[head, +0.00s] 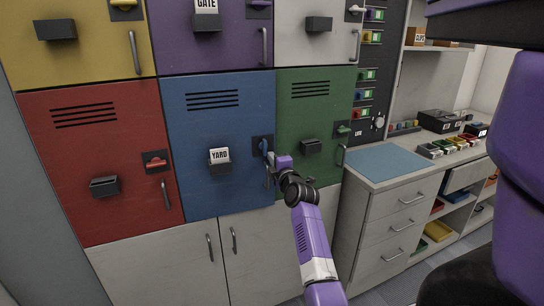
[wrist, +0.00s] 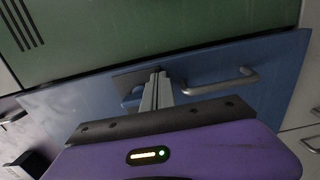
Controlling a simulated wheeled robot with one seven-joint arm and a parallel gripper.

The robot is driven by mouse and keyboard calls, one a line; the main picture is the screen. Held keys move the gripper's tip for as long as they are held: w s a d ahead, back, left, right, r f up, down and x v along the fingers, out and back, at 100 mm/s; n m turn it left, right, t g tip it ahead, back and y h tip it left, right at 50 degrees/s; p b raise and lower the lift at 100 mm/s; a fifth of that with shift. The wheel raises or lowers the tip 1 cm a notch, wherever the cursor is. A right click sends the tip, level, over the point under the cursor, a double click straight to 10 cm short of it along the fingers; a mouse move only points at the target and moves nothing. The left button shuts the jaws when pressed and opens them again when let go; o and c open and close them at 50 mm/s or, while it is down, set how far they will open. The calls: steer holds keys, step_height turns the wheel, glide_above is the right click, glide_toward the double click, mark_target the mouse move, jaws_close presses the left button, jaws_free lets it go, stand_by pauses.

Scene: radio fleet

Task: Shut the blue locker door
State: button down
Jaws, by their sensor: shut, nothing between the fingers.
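The blue locker door (head: 225,115) is in the middle of the lower locker row in the head view, labelled YARD. It looks flush or nearly flush with its neighbours; I cannot tell whether a small gap remains. My gripper (head: 270,168) is at its right edge, fingers shut and empty, beside the blue latch lever (head: 263,146). In the wrist view the shut fingers (wrist: 158,88) point at the blue door (wrist: 205,68), just right of the blue lever (wrist: 132,98). The door's grey bar handle (wrist: 225,84) is right of the fingers; contact is unclear.
The green locker door (head: 312,105) adjoins on the right, the red one (head: 95,170) on the left. Pale cupboards (head: 160,262) lie below. A drawer counter with a blue mat (head: 385,162) stands to the right of my arm.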

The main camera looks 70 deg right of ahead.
steer(key=shift+w+d, duration=0.1)
steer(key=shift+d, duration=0.1)
stand_by(0.3)
steer(key=shift+r+b+x, duration=0.1)
steer(key=shift+b+x, duration=0.65)
steer(key=shift+b, duration=0.35)
steer(key=shift+r+b+x, duration=0.15)
steer(key=shift+b+x, duration=0.65)
steer(key=shift+b, duration=0.25)
steer(key=shift+a, duration=0.1)
